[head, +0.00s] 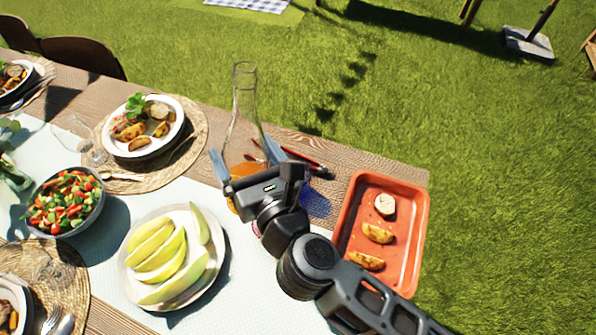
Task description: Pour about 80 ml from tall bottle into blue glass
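The tall bottle (243,108) is clear glass with a long neck and orange liquid low inside. It looks upright on the table. My gripper (245,158) reaches in from the lower right, with one finger on each side of the bottle's body. I cannot tell whether the fingers touch the glass. The gripper hides part of the bottle's lower body. A blue see-through patch (318,204) shows just right of my gripper; it may be the blue glass or its coloured shadow, and the gripper covers what lies beside it.
An orange tray (419,232) with food lies to the right. A plate of melon slices (213,285) is at the lower left of my gripper. A salad bowl (48,229), a dinner plate (178,106) and a clear wine glass (75,130) stand left. Red-handled utensils (300,157) lie behind the gripper.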

